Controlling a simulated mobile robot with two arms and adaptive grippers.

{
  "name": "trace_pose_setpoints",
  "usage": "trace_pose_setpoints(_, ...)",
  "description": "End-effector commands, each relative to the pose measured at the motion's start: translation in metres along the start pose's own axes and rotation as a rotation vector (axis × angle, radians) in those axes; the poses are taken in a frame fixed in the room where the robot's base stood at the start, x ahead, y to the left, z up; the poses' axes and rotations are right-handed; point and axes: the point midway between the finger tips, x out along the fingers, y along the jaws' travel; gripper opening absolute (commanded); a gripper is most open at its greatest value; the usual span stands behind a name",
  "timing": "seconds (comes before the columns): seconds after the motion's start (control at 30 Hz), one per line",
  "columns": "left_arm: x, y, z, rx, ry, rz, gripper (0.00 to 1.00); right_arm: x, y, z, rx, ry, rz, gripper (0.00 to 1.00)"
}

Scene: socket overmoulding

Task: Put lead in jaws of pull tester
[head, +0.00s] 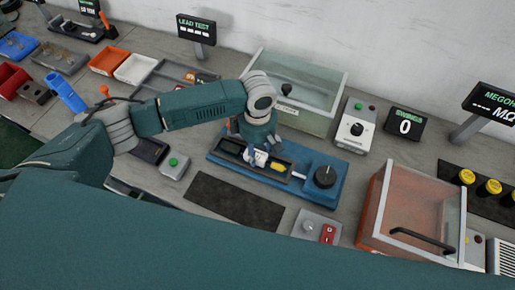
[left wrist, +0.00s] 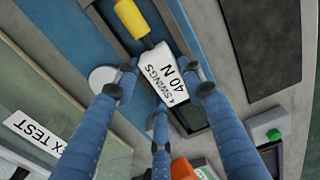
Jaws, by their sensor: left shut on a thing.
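My left gripper (head: 256,150) reaches down over a blue bench fixture (head: 312,194) with a black knob (head: 325,177). Its fingers (left wrist: 167,86) are shut around a white piece (left wrist: 166,72) printed "SWINGS" and "40 N" in the left wrist view. A yellow cylinder (left wrist: 134,18) lies in line with the white piece, over the fixture's dark slot. The white piece (head: 260,157) and the yellow cylinder (head: 279,168) also show in the head view. I cannot tell any cable apart, and the fingers partly hide the grip. My right gripper is out of view.
A clear-lidded box (head: 296,90) stands behind the fixture. A grey control box (head: 355,127) and a counter display (head: 404,123) are at its right. An orange box with a clear cover (head: 378,205) stands front right. A bare dark mat (head: 236,203) lies in front.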

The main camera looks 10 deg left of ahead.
Motion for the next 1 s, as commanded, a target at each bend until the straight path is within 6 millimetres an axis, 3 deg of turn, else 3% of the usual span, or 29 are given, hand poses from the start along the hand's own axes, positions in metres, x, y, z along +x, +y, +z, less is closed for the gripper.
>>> trace_pose_setpoints(0.1, 0.001, 0.000, 0.000, 0.000, -0.001, 0.000, 0.08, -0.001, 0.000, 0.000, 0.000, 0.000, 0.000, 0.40)
trace_pose_setpoints(0.13, 0.002, 0.000, 0.000, 0.000, -0.001, 0.000, 0.42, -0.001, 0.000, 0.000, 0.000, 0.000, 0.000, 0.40)
trace_pose_setpoints(0.23, 0.001, 0.000, 0.000, 0.000, -0.001, 0.000, 0.59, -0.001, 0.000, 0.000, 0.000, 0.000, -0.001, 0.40)
trace_pose_setpoints(0.53, 0.000, 0.001, 0.000, 0.000, -0.001, 0.001, 0.59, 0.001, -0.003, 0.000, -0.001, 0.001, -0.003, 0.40)
trace_pose_setpoints(0.67, -0.009, 0.002, 0.000, 0.000, -0.001, 0.005, 0.59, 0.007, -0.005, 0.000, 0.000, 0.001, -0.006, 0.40)
trace_pose_setpoints(1.0, -0.082, 0.001, 0.001, 0.000, -0.003, 0.004, 0.59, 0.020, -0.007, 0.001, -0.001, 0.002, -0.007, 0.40)
